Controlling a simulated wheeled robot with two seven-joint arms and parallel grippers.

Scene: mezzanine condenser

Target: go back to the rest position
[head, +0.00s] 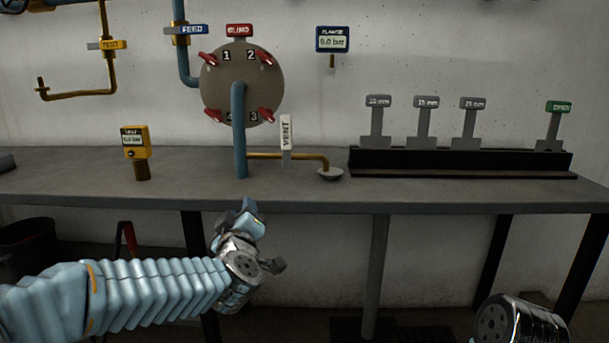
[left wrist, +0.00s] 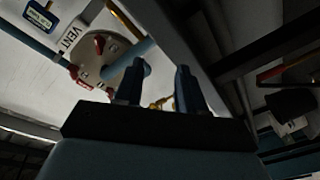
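My left gripper (head: 248,212) is in front of the bench's front edge, below the round flange, with its arm reaching in from the lower left. In the left wrist view its two dark fingers (left wrist: 158,88) stand apart with nothing held between them. The gripper touches nothing that I can see. A metal part of my right arm (head: 520,325) shows at the bottom right; the right gripper itself is out of the picture.
The grey bench (head: 450,192) spans the view. On it are a yellow gauge (head: 136,142), a white VENT handle (head: 286,135) and a black rack (head: 460,165) with tagged tools. The round flange (head: 222,90) with red clamps is behind. A dark bin (head: 28,240) stands below left.

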